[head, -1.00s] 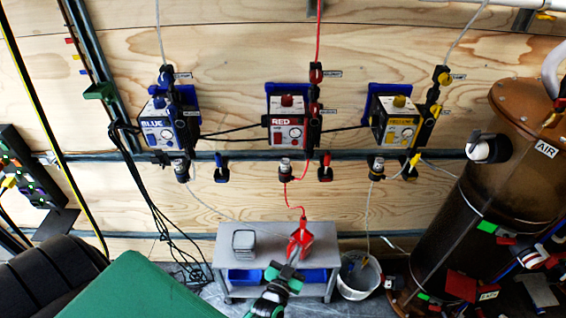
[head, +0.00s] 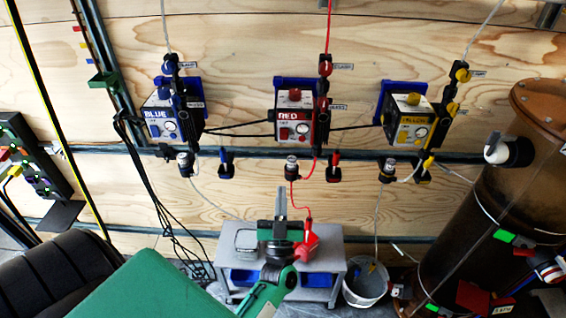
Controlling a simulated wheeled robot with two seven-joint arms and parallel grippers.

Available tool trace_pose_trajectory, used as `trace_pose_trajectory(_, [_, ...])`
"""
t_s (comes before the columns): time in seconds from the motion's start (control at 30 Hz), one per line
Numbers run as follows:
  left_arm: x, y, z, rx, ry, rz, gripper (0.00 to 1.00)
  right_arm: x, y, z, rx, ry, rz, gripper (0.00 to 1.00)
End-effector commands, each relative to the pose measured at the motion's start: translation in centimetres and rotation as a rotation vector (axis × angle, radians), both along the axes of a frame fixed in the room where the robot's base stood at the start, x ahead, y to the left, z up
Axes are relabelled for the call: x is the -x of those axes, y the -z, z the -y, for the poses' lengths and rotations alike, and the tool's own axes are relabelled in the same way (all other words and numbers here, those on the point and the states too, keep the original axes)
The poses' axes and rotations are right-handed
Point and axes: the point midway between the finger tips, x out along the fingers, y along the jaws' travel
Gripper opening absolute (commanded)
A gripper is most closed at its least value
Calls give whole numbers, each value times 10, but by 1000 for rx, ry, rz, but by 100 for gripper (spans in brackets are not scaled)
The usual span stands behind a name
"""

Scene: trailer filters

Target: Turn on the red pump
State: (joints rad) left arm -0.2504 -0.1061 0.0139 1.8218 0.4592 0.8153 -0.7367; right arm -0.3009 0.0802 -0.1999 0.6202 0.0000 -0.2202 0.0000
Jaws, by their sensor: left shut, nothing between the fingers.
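The red pump (head: 293,128) is a white-faced box marked RED, mounted on the plywood wall in the middle of the head view. A red knob (head: 295,95) is on its top; a small red control (head: 284,133) and a round dial show on its front. My left gripper (head: 282,192) is shut and empty, fingers pointing up the picture. It shows below the pump, apart from it, in front of the cart. My right gripper is not in view. The positions of the pump's controls are too small to tell.
The blue pump (head: 160,125) is left of the red one, the yellow pump (head: 409,124) right. Red tubing runs down to a red container (head: 310,243) on the grey cart (head: 335,262). A white bucket (head: 366,288) and a brown tank (head: 470,220) stand right.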

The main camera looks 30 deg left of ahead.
Motion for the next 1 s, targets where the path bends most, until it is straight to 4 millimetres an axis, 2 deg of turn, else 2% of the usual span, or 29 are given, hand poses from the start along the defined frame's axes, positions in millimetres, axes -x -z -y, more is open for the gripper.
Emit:
trace_pose_trajectory(0.17, [-16,-19,-10,-3,-1,4,0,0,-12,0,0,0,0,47])
trace_pose_trajectory(0.53, [-69,-67,-42,-4,0,1,0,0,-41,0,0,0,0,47])
trace_pose_trajectory(0.73, [-91,-58,-55,-2,2,-1,0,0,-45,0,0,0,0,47])
trace_pose_trajectory(1.0, [-99,-55,-61,-1,1,0,0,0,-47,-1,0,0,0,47])
